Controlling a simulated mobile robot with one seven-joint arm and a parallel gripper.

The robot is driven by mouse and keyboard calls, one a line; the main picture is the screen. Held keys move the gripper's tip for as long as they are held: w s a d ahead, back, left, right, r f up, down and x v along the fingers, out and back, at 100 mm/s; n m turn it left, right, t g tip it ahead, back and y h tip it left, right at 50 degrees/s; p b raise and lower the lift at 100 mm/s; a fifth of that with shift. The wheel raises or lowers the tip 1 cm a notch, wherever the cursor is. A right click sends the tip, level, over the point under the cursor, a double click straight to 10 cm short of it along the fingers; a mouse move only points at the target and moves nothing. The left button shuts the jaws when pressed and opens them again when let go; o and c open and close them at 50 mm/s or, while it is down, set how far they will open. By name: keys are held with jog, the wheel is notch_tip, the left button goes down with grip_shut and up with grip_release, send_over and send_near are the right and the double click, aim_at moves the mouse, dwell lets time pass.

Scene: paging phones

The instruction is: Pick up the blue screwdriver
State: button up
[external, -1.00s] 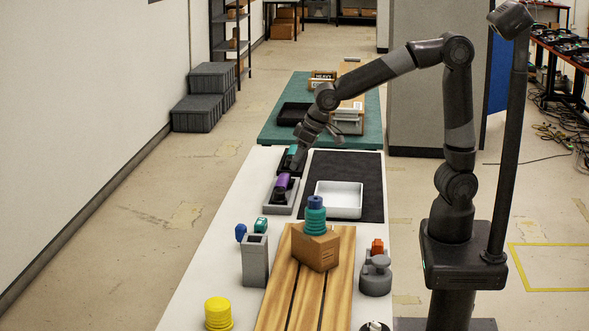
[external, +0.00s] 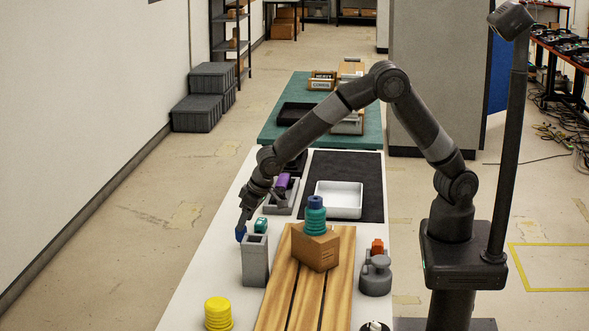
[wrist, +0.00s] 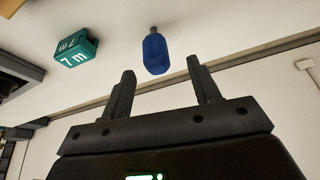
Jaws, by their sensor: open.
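The blue screwdriver (wrist: 155,54) shows in the wrist view as a rounded blue handle with a short grey shaft end. It lies ahead of my fingertips and roughly between them in that view. In the external view only a bit of the blue handle (external: 240,234) shows, left of the grey upright holder, with my gripper over it. My gripper (wrist: 163,82) is open and empty, with its two black fingers spread. In the external view it points down at the left edge of the table (external: 208,275).
A teal block marked "7 m" (wrist: 75,52) stands close to the screwdriver. The grey upright holder (external: 255,262) is just to the right. A purple item (external: 283,181) lies in a grey tray further back.

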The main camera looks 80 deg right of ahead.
aim_at(241, 237)
jog(key=shift+d+x, duration=0.15)
jog(key=shift+x, duration=1.45)
jog(key=shift+d+x, duration=0.15)
jog(key=shift+x, duration=1.5)
jog(key=shift+w+r, duration=0.1)
jog(key=shift+w, duration=0.05)
jog(key=shift+c, duration=0.5)
jog(key=c, duration=1)
jog(key=shift+o, duration=0.2)
jog(key=shift+r, duration=0.15)
